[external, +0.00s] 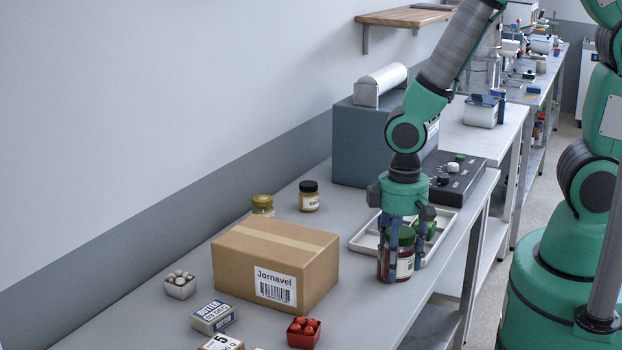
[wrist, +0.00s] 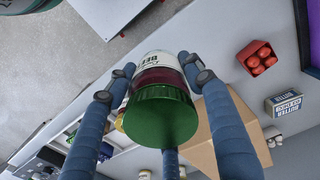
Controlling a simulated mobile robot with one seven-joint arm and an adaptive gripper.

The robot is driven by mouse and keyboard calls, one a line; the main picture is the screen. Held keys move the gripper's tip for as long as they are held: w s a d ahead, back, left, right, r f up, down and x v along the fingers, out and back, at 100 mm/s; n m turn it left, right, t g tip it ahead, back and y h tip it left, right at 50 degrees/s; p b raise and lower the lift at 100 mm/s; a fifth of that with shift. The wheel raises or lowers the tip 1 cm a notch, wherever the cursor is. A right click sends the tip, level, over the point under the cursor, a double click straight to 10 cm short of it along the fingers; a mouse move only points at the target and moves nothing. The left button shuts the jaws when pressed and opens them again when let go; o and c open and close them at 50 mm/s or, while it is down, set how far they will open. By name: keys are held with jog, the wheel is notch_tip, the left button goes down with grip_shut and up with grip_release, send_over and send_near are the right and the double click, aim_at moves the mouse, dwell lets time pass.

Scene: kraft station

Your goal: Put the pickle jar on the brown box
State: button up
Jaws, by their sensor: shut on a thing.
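My gripper (external: 402,232) is shut around a jar with a green lid, dark red contents and a white label (external: 405,266). The jar is upright in the external view. In the wrist view my fingers (wrist: 158,72) flank it, and its green lid (wrist: 160,115) faces the camera; the label reads "BE…", the rest cut off. I cannot tell whether its base touches the table. The brown box (external: 262,262), marked "Jornavel", is closed and stands to the left of the jar, with a bare top; part of it shows in the wrist view (wrist: 203,150).
A yellow-lidded jar (external: 262,206) and a black-lidded jar (external: 309,197) stand behind the box. A white tray (external: 362,238) lies behind my gripper. A butter carton (external: 213,317), a red punnet (external: 303,333) and a pale punnet (external: 180,286) sit around the box.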

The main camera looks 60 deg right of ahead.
jog(key=w+d+r+p, duration=0.1)
jog(key=w+r+p, duration=0.3)
jog(key=w, duration=0.2)
jog(key=w+d+r+p, duration=0.1)
jog(key=w+r+p, duration=0.2)
jog(key=w, duration=0.4)
jog(key=shift+w+r+n+p, duration=0.25)
jog(key=shift+r+n+p, duration=0.1)
jog(key=shift+p, duration=0.15)
jog(key=p, duration=0.2)
send_over(275, 238)
jog(key=shift+f, duration=0.75)
jog(key=shift+f, duration=0.1)
jog(key=shift+f+p, duration=0.55)
jog(key=shift+f, duration=1.1)
jog(key=shift+f, duration=0.15)
